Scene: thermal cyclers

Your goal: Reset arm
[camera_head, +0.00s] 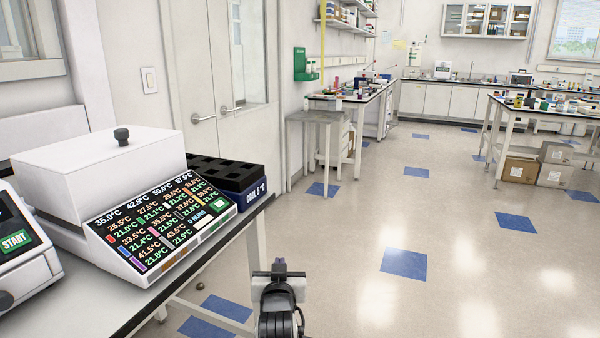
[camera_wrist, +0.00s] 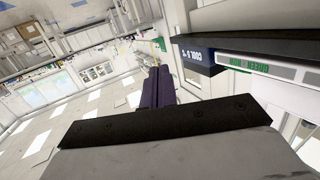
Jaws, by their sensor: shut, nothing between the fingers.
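My gripper (camera_head: 280,266) is low in the head view, to the right of the bench edge and over the open floor. In the wrist view its two dark fingers (camera_wrist: 158,82) lie side by side, shut and holding nothing. My gripper is apart from the bench and everything on it. A white thermal cycler (camera_head: 110,170) with a black knob on its lid and a lit temperature screen (camera_head: 160,220) stands on the bench to the left.
A dark blue cooling block (camera_head: 228,175) with empty wells sits behind the cycler; it also shows in the wrist view (camera_wrist: 198,60). A second device with a START button (camera_head: 14,241) is at the far left. The bench edge (camera_head: 210,253) lies left of my arm. Floor to the right is clear.

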